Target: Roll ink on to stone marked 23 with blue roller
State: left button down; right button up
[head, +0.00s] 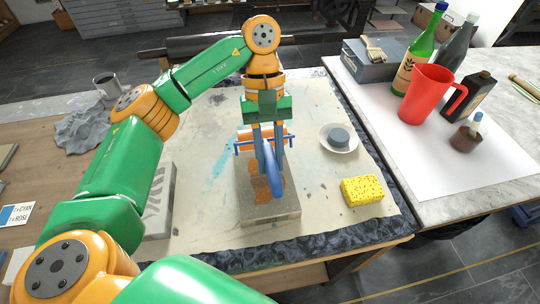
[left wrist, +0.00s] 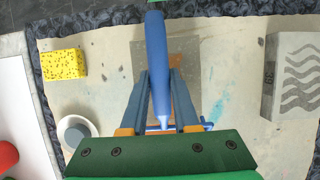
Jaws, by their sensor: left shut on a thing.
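My left gripper (head: 268,172) is shut on the blue handle of the blue roller (head: 273,178). The roller's blue frame and orange drum show behind the fingers, over the far end of a grey stone (head: 285,207). An orange-brown patch marks the stone's top. I cannot tell whether the drum touches the stone. In the left wrist view, the roller's handle (left wrist: 157,50) runs between the fingers (left wrist: 163,100), and the stone (left wrist: 207,50) lies beneath. No number is readable on it. A second stone (head: 160,215), with wavy grey stripes, stands to the left. My right gripper is not in view.
A yellow sponge (head: 362,191) and a white bowl (head: 339,138) with a grey thing in it are to the right. A red jug (head: 425,95) and bottles stand on the right-hand table. A metal mug (head: 106,84) and grey cloth (head: 85,128) lie left.

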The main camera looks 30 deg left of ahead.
pick_arm(q)
jog(key=shift+w, duration=0.1)
dwell(0.4)
jog(key=shift+s+a+f+b, duration=0.3)
jog(key=shift+a+f+b, duration=0.05)
jog(key=shift+f+b, duration=0.15)
jog(key=shift+s+a+f+b, duration=0.3)
jog(key=shift+a+f+b, duration=0.05)
jog(key=shift+f+b, duration=0.1)
jog(key=shift+s+a+r, duration=0.1)
jog(key=shift+r, duration=0.05)
jog(key=shift+f+b, duration=0.5)
jog(key=shift+f, duration=0.25)
